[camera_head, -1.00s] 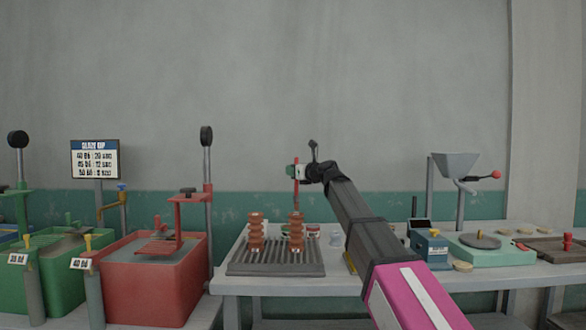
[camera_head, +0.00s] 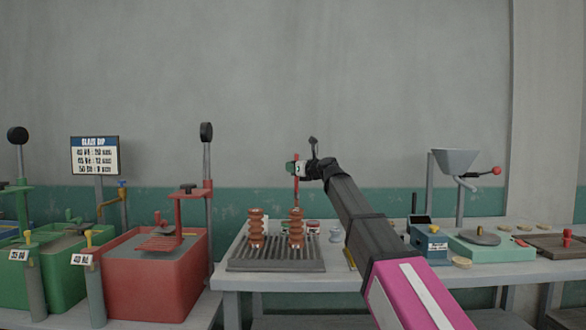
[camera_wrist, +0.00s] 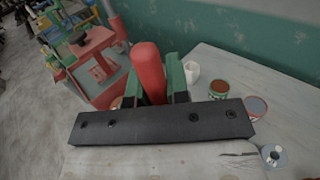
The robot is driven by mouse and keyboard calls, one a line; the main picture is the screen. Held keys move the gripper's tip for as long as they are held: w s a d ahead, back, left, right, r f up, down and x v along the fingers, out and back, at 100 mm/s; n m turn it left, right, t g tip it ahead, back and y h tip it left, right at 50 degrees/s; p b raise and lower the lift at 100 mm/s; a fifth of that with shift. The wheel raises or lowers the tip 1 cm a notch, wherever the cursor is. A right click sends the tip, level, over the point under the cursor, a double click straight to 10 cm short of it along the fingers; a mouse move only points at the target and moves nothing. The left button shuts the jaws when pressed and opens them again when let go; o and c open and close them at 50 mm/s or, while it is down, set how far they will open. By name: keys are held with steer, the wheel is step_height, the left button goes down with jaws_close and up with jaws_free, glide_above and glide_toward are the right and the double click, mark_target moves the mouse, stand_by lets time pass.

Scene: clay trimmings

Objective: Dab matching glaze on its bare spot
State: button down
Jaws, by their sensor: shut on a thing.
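My gripper (camera_head: 297,169) is shut on a slim red-handled tool, likely the brush (camera_head: 296,187), held upright. It hangs over the right one of two brown ribbed pieces (camera_head: 296,229); I cannot tell whether its tip touches the piece. The left ribbed piece (camera_head: 256,229) stands beside it. Both stand on a grey slatted rack (camera_head: 275,266). In the wrist view the red handle (camera_wrist: 147,72) sits between my green fingers, and the tip is hidden. Small glaze pots (camera_head: 313,226) stand behind the rack; a green-labelled pot (camera_wrist: 218,91) with brown contents shows in the wrist view. Bare spots are too small to make out.
Further right are a blue box (camera_head: 430,243), a green scale-like device (camera_head: 490,250) and a grey hopper (camera_head: 456,161). A red dip tank (camera_head: 155,280) stands left of the table.

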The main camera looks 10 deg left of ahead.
steer(key=shift+f, duration=0.35)
stand_by(1.9)
step_height(320, 180, up, 6)
stand_by(0.9)
stand_by(0.8)
